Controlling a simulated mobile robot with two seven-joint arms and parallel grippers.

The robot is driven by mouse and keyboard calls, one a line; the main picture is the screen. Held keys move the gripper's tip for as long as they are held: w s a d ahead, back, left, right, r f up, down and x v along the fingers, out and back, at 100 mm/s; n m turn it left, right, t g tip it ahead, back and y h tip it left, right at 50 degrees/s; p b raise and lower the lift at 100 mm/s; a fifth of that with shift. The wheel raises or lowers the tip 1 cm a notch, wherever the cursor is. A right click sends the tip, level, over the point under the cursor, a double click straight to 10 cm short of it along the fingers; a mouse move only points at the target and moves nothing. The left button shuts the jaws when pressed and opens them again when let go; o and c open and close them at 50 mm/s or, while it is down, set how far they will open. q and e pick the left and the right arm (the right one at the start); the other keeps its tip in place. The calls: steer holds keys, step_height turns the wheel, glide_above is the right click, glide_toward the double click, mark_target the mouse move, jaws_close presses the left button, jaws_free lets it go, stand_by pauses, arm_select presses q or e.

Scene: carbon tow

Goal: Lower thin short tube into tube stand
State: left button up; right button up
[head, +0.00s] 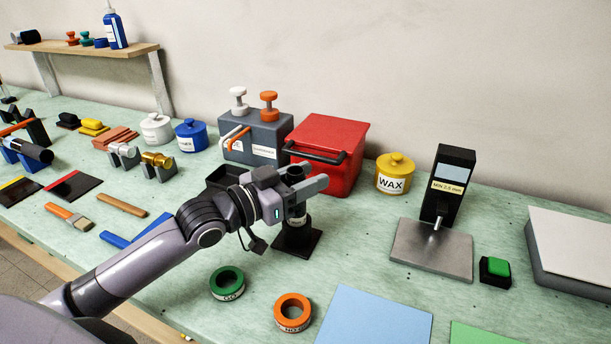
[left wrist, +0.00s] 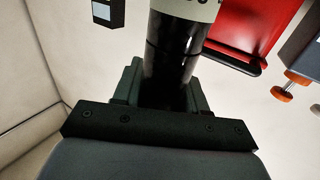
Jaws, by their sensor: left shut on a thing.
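The thin short tube is black with a pale label band (head: 297,220); its black top shows between the fingers. My left gripper (head: 300,186) is shut on the tube and holds it upright at the tube stand (head: 296,241), a black square base on the bench. The tube's lower end is at the stand's socket; I cannot tell how deep it sits. In the left wrist view the black tube (left wrist: 168,65) stands between the jaws, with its white lettered band at the top edge. My right gripper is not in view.
A red box (head: 325,150) and a grey box with knobs (head: 262,135) stand behind the gripper. A green tape roll (head: 227,283) and an orange one (head: 293,312) lie in front. A gauge on a metal plate (head: 432,248) and a yellow wax pot (head: 395,178) stand right.

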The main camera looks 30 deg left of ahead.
arm_select(q)
steer(key=shift+f+b, duration=0.8)
steer(key=shift+f, duration=0.5)
steer(key=o, duration=1.1)
steer(key=shift+o, duration=0.2)
step_height(320, 180, up, 20)
steer(key=p, duration=0.2)
steer(key=shift+p, duration=0.35)
